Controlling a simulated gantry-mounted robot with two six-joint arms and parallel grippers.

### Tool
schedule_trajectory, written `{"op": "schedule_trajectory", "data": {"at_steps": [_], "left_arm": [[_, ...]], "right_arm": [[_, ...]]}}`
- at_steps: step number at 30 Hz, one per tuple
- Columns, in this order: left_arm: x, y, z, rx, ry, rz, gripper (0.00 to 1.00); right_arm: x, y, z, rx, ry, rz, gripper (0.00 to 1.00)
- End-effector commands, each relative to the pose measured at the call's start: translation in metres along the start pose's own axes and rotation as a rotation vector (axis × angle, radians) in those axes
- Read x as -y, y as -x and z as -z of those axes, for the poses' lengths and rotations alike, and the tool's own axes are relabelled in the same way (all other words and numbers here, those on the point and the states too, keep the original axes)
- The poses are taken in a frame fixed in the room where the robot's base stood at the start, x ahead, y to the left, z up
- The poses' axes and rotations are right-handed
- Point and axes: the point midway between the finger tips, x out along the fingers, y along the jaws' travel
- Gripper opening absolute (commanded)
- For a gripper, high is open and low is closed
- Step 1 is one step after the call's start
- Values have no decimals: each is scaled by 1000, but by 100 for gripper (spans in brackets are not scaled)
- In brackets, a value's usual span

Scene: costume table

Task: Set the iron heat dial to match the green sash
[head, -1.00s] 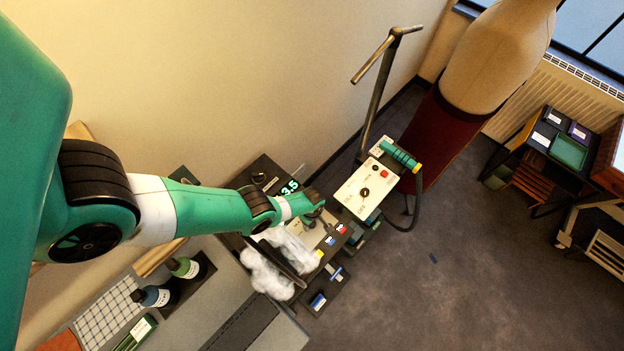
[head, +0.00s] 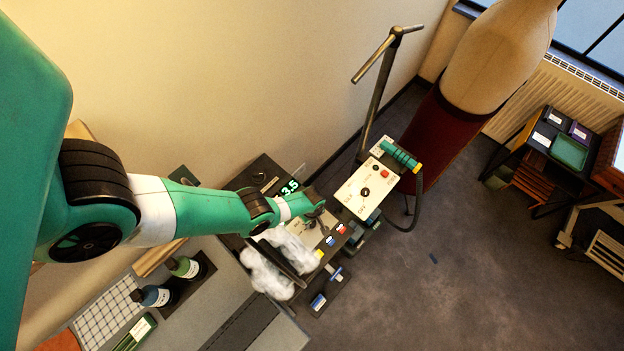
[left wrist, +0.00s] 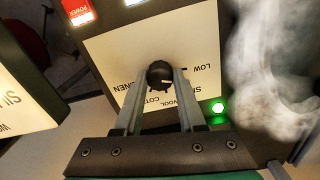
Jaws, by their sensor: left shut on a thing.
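In the left wrist view the iron heat dial (left wrist: 160,76) is a round black knob on a cream panel (left wrist: 112,52) with fabric words around it, among them LOW, WOOL and COTTON. My left gripper (left wrist: 163,88) is shut on the dial, one finger on each side. I cannot tell which word the dial points to. A green lamp (left wrist: 217,107) glows at the panel's edge. In the head view my left gripper (head: 318,212) is over the iron station, partly hiding its panel. I cannot make out the green sash. My right gripper is not in view.
White steam (head: 272,266) drifts beside the panel. A lit display (head: 289,187) reads 3.5. A second cream panel (head: 367,190) with a black knob and red switch stands close to the right. Bottles (head: 184,267) stand at the left. A green tray (head: 569,152) is far right.

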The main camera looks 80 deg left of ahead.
Motion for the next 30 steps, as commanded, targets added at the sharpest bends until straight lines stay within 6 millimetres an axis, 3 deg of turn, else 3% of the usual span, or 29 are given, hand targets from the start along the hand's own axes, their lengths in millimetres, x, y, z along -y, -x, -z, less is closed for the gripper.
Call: {"op": "schedule_trajectory", "data": {"at_steps": [30], "left_arm": [[0, -1, 0, -1, -948, -1, 0]], "right_arm": [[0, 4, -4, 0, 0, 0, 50]]}}
